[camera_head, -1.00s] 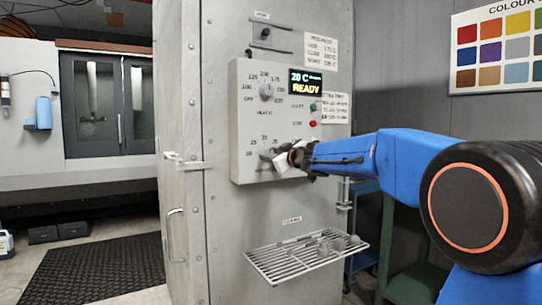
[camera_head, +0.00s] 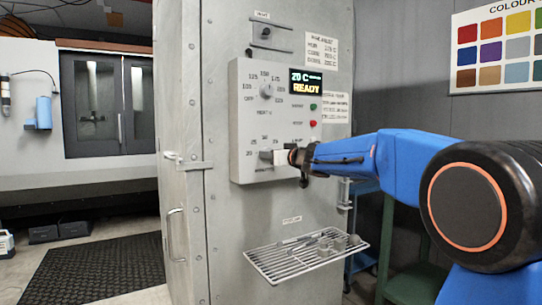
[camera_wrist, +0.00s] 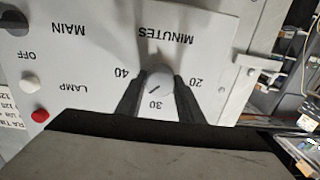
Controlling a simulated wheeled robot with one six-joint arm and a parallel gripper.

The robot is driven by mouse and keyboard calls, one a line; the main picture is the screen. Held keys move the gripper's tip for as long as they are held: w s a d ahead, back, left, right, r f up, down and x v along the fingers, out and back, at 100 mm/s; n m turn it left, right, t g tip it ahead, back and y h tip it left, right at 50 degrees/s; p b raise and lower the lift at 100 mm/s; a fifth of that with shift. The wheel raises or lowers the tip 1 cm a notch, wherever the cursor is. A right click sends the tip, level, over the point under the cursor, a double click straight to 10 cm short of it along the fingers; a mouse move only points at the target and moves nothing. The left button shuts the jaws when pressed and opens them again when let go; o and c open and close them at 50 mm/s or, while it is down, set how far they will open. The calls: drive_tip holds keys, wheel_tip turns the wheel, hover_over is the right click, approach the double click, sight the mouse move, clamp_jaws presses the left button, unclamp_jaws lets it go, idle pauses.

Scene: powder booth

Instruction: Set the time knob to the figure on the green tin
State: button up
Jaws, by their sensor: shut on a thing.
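The time knob (camera_wrist: 160,80) is a pale round knob under the upside-down word MINUTES in the wrist view. The figures 20, 30 and 40 show around it. A short dark mark on its face slants toward the side between 30 and 40; its exact reading is hard to tell. My gripper (camera_wrist: 158,88) has one dark finger on each side of the knob and is shut on it. I see no green tin.
The panel has a heat knob (camera_head: 267,90), a display (camera_head: 306,81) reading 20 C READY, a green button (camera_head: 313,107) and a red button (camera_head: 313,123). A wire shelf (camera_head: 270,265) with small grey items juts out below. A colour chart (camera_head: 500,50) hangs at right.

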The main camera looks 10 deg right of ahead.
drive_tip(key=shift+f, duration=0.15)
drive_tip(key=o, duration=1.1)
drive_tip(key=v, duration=1.7)
drive_tip(key=shift+s, duration=0.2)
drive_tip(key=shift+s+d, duration=0.1)
